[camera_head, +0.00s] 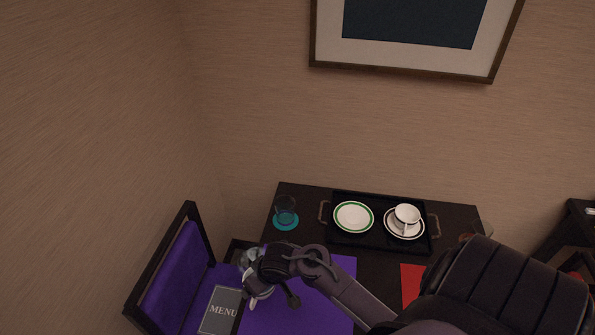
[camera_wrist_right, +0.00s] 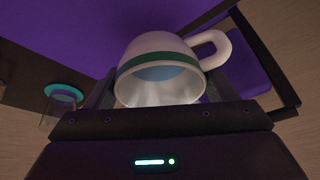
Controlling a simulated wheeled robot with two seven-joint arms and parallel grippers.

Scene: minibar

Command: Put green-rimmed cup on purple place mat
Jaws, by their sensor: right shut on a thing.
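The green-rimmed cup (camera_wrist_right: 150,55) is white with a green band near its rim and a handle. In the right wrist view it sits tilted between the fingers of my right gripper (camera_wrist_right: 160,90), which is shut on it. The purple place mat (camera_head: 310,305) lies on the table's front left part, partly covered by my right arm. In the head view my right gripper (camera_head: 258,284) is over the mat's left edge. Purple mat surface (camera_wrist_right: 75,35) shows behind the cup in the wrist view. Contact between cup and mat cannot be told. My left gripper is out of view.
A black tray (camera_head: 378,243) holds a green-rimmed saucer (camera_head: 353,217) and a white cup (camera_head: 407,213) on another saucer. A glass (camera_head: 285,207) stands on a teal coaster (camera_head: 285,223). A red mat (camera_head: 411,285) lies right. A purple chair (camera_head: 178,275) with a menu (camera_head: 221,310) stands left.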

